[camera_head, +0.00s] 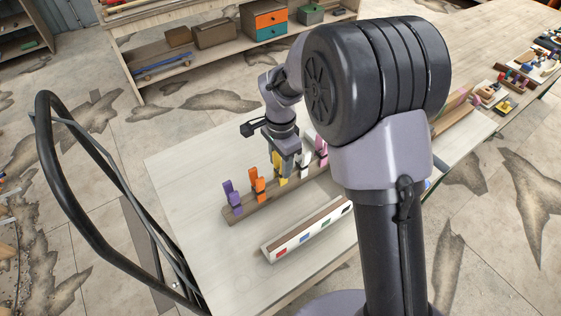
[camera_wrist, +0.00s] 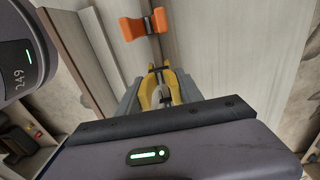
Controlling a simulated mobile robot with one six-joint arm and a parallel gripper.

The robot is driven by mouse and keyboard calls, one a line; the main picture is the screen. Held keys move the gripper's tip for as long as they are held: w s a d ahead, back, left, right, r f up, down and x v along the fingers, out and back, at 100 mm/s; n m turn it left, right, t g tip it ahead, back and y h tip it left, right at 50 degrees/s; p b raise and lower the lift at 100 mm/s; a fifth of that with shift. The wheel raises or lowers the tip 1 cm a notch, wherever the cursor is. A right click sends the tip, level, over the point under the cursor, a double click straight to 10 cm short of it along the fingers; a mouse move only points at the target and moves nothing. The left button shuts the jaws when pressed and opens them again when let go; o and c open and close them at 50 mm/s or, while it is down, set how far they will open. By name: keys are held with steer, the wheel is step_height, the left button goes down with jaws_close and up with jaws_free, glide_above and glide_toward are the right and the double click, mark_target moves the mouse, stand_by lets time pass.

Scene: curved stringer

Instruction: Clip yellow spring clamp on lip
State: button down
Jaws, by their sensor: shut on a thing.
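The yellow spring clamp (camera_head: 278,165) stands in the row of clamps on a long wooden rack (camera_head: 262,207). My gripper (camera_head: 287,160) is at this clamp and shut on it. In the wrist view the yellow clamp (camera_wrist: 162,90) shows between my fingers. An orange clamp (camera_head: 257,184) and a purple clamp (camera_head: 233,198) stand to its left, and a white clamp (camera_head: 305,160) and a pink clamp (camera_head: 321,147) to its right. A white-sided bar (camera_head: 305,236) with coloured patches and a brown top lies in front of the rack. I cannot tell whether the yellow clamp still touches the rack.
The pale table (camera_head: 190,180) is bare at the left of the rack. A wooden shelf unit (camera_head: 210,65) with an orange and teal drawer box (camera_head: 266,24) stands behind. Several small items (camera_head: 515,80) lie at the far right. My arm hides part of the table's right side.

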steer(key=shift+f, duration=0.1)
steer(key=shift+f+b, duration=0.5)
steer(key=shift+b, duration=0.05)
steer(key=shift+f+b, duration=0.5)
steer(key=shift+f, duration=0.05)
steer(key=c, duration=0.7)
jaws_free()
steer(key=shift+r, duration=0.1)
step_height(320, 180, up, 17)
steer(key=p, duration=0.4)
steer(key=shift+r, duration=0.15)
